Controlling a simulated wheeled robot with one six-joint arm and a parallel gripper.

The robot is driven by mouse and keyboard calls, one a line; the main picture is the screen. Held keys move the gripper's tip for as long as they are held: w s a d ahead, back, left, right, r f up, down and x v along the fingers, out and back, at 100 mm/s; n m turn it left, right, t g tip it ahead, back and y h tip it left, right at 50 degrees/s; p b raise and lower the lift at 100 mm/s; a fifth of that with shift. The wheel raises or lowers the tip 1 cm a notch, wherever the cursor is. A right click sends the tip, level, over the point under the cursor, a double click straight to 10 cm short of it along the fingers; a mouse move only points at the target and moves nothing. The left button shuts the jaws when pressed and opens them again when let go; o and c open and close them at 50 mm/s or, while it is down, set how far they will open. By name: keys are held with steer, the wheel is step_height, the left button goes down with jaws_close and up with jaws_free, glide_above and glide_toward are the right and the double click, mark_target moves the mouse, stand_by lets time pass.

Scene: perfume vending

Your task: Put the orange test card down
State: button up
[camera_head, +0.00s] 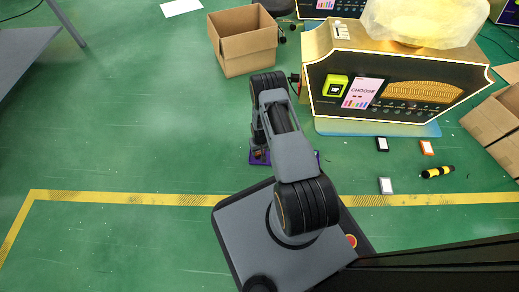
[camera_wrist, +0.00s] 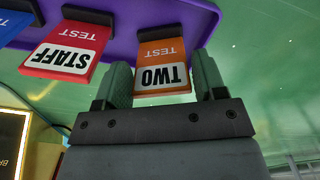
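The orange test card (camera_wrist: 163,66), marked TEST and TWO, shows upside down in the wrist view. The card's far end lies against the purple tray (camera_wrist: 205,18). Whether the tray bears its weight cannot be told. A red STAFF test card (camera_wrist: 66,48) is to its left on the tray. In the head view my arm hides most of the tray (camera_head: 317,158) and the gripper.
Part of a blue card (camera_wrist: 14,22) shows left of the red one. A perfume machine (camera_head: 390,85) and open carton (camera_head: 245,50) stand beyond.

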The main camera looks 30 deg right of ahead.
step_height(320, 180, up, 12)
steer(key=p, duration=0.5)
step_height(320, 180, up, 14)
glide_above(260, 155)
steer(key=w+a, duration=0.2)
steer(key=w, duration=0.1)
step_height(260, 155, up, 11)
steer(key=s+a+t, duration=0.1)
steer(key=s+a, duration=0.1)
steer(key=shift+n+t, duration=0.7)
steer(key=shift+t, duration=0.1)
steer(key=shift+s+a+r, duration=0.95)
steer(key=shift+s+r, duration=1.8)
steer(key=shift+r, duration=0.25)
steer(key=shift+s+a+r, duration=0.95)
steer(key=shift+s+r, duration=1.85)
steer(key=shift+r, duration=0.15)
steer(key=shift+s+a+r, duration=0.95)
steer(key=shift+s+r, duration=1.8)
steer(key=shift+r, duration=0.25)
